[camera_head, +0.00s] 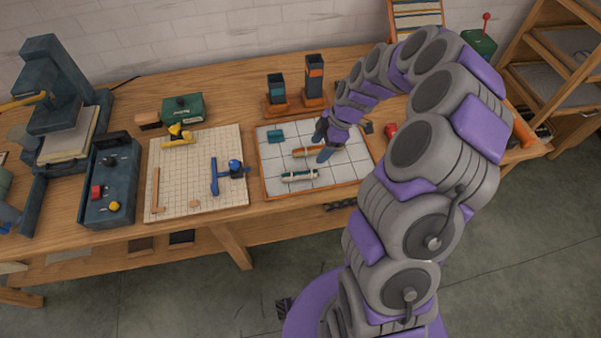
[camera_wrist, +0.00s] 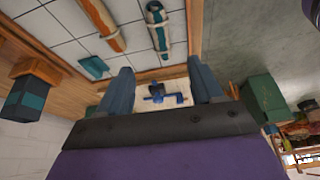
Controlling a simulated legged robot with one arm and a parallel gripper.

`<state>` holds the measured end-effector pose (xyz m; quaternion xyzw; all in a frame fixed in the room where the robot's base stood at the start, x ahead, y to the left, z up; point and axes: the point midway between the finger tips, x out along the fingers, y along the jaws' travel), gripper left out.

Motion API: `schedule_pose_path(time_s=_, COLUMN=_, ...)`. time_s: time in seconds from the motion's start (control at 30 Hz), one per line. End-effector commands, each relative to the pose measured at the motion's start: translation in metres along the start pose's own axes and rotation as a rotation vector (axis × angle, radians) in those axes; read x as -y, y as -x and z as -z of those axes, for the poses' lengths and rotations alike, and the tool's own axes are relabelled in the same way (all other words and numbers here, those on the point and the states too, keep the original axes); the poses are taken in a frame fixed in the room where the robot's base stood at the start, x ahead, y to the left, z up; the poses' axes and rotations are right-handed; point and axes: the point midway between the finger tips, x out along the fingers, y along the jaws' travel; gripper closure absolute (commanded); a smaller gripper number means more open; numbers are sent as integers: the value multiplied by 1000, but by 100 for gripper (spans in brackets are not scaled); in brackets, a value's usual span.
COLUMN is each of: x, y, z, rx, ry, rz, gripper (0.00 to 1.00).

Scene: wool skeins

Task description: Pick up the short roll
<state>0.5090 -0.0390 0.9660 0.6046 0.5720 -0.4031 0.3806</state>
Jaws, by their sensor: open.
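A short teal roll (camera_head: 276,136) lies near the back left of a white gridded mat (camera_head: 350,178); it also shows in the wrist view (camera_wrist: 93,67). A longer orange-brown roll (camera_head: 304,153) with a pale band lies in front and to the right of it. A long white and teal roll (camera_head: 299,176) lies nearest the mat's front edge. The wrist view shows the orange-brown roll (camera_wrist: 100,22) and the white and teal roll (camera_wrist: 158,28). My gripper (camera_head: 323,142) is over the mat, to the right of the short teal roll. In the wrist view its two fingers (camera_wrist: 161,78) are apart with nothing between them.
Two upright holders, one short (camera_head: 277,92) and one tall (camera_head: 314,82), stand behind the mat. A small red object (camera_head: 391,131) lies right of it. A gridded board (camera_head: 195,195) with tools is at left, beside a dark tray (camera_head: 109,205).

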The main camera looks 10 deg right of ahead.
Motion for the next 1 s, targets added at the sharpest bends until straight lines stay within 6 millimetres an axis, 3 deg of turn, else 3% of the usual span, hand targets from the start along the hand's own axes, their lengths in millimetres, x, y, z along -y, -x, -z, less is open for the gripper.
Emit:
schedule_pose_path(time_s=0.03, x=1, y=-13, z=-1, rx=0, ry=0, rz=4, gripper=34)
schedule_pose_path(time_s=0.3, x=0, y=-66, z=-1, rx=2, ry=0, rz=1, gripper=34)
schedule_pose_path(time_s=0.63, x=0, y=-92, z=-1, rx=1, ry=-2, rz=0, gripper=34)
schedule_pose_path(time_s=0.9, x=1, y=-130, z=-1, rx=0, ry=-2, rz=2, gripper=34)
schedule_pose_path(time_s=1.0, x=0, y=-134, z=-1, rx=1, ry=-1, rz=0, gripper=34)
